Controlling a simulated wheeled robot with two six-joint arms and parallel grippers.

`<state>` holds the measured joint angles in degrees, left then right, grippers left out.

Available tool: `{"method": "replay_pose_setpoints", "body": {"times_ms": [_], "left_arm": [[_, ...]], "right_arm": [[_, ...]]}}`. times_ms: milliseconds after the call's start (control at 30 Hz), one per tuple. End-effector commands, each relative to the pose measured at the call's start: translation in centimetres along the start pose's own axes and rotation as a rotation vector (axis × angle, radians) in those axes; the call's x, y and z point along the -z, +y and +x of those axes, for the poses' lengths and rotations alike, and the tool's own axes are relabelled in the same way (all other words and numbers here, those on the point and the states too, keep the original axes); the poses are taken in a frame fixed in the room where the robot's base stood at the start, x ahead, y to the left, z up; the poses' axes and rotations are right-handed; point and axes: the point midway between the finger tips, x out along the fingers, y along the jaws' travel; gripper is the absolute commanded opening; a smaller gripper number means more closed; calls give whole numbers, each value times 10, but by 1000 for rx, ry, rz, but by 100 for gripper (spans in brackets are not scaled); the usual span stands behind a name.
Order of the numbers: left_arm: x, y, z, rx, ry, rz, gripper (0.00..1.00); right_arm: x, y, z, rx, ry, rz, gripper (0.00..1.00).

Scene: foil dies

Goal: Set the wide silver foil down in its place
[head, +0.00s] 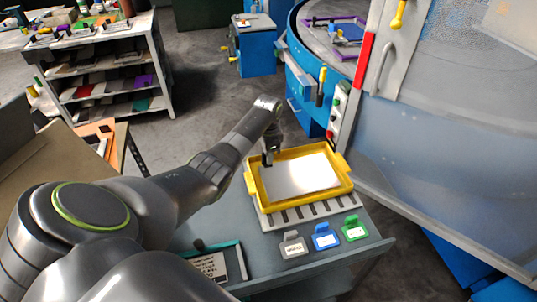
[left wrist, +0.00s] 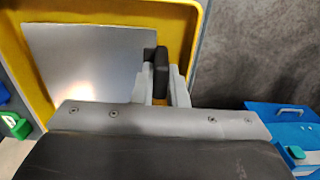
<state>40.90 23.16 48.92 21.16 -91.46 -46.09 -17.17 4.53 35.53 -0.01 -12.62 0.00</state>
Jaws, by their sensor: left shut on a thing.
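The wide silver foil (head: 303,175) is a flat, shiny sheet inside the yellow tray (head: 305,204) on the grey table. My left gripper (head: 268,158) is at the foil's far left edge, inside the tray's rim, and is shut on the foil. In the left wrist view, the foil (left wrist: 88,65) spreads left of the dark gripper fingers (left wrist: 159,76), over the yellow tray (left wrist: 12,45). I cannot tell whether the foil touches the tray floor. The gripped edge is partly hidden by the fingers. My right gripper is not in view.
Grey (head: 293,244), blue (head: 325,237) and green (head: 354,229) tagged stands line the table's front. A slotted light rack (head: 310,213) lies under the tray. A labelled dark case (head: 215,266) sits at left. A large blue and grey machine (head: 430,130) stands close at right.

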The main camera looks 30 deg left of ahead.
Motion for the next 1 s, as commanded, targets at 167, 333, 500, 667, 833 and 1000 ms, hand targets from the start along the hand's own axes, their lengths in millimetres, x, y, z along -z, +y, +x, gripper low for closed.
{"method": "replay_pose_setpoints", "body": {"times_ms": [167, 333, 500, 667, 833, 1000], "left_arm": [[0, 0, -1, 0, 1, 1, 0], [0, 0, 1, 0, 1, 0, 0], [1, 0, 4, 1, 1, 1, 0], [1, 0, 8, 1, 1, 1, 0], [0, 0, 11, 0, 1, 1, 0], [0, 0, 10, 0, 1, 1, 32]], "right_arm": [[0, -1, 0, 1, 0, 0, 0], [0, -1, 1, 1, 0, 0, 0], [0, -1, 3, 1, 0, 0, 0], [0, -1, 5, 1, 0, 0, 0], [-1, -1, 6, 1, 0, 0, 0], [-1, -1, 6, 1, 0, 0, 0]]}}
